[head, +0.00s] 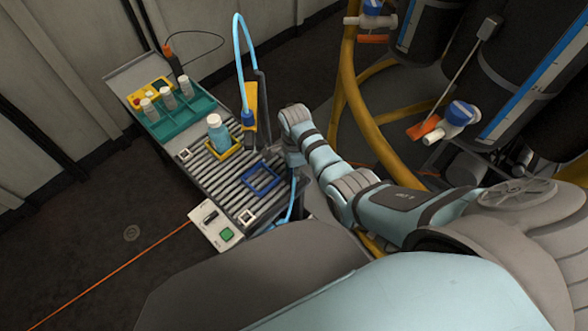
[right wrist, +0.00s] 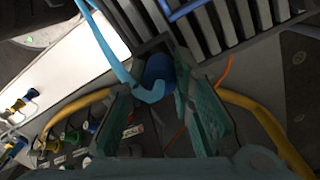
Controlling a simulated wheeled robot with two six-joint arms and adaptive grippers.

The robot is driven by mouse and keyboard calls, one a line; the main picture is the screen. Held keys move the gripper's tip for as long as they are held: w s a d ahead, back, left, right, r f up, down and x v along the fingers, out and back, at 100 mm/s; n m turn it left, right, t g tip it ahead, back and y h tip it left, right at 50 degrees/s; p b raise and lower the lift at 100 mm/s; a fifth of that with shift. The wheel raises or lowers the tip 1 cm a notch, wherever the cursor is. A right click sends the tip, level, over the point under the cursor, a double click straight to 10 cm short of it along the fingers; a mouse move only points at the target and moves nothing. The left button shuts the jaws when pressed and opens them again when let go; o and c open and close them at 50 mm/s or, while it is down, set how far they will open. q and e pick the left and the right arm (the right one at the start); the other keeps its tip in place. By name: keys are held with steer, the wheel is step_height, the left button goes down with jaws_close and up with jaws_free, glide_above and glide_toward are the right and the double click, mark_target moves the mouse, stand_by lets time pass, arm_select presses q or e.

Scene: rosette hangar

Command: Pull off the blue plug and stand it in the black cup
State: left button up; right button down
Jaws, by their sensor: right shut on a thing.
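My right gripper (head: 291,154) is at the right edge of the roller table in the head view. In the right wrist view its two teal fingers (right wrist: 156,112) stand either side of the blue plug (right wrist: 158,68), and it is shut on the plug. A light-blue hose (right wrist: 108,45) curves down across the front of the plug. The plug is by the grey side of the table, and I cannot tell whether it is still seated. In the head view the gripper hides it. I cannot make out the black cup for certain. My left gripper is not in view.
The roller table (head: 205,172) bears a light-blue bottle (head: 218,133) in a yellow frame, an empty blue frame (head: 262,179) and a teal rack (head: 182,118) with white-capped bottles. A blue hose (head: 238,55) arches above. Yellow pipes (head: 350,95) stand to the right.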

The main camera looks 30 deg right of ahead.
steer(key=shift+f, duration=0.2)
stand_by(0.4)
steer(key=shift+f+b, duration=0.6)
steer(key=shift+f, duration=0.1)
steer(key=c, duration=1.3)
jaws_free()
steer(key=shift+s, duration=0.1)
steer(key=o, duration=0.6)
step_height(320, 180, up, 6)
steer(key=p, duration=0.6)
steer(key=shift+r+p, duration=0.1)
steer(key=shift+p, duration=0.3)
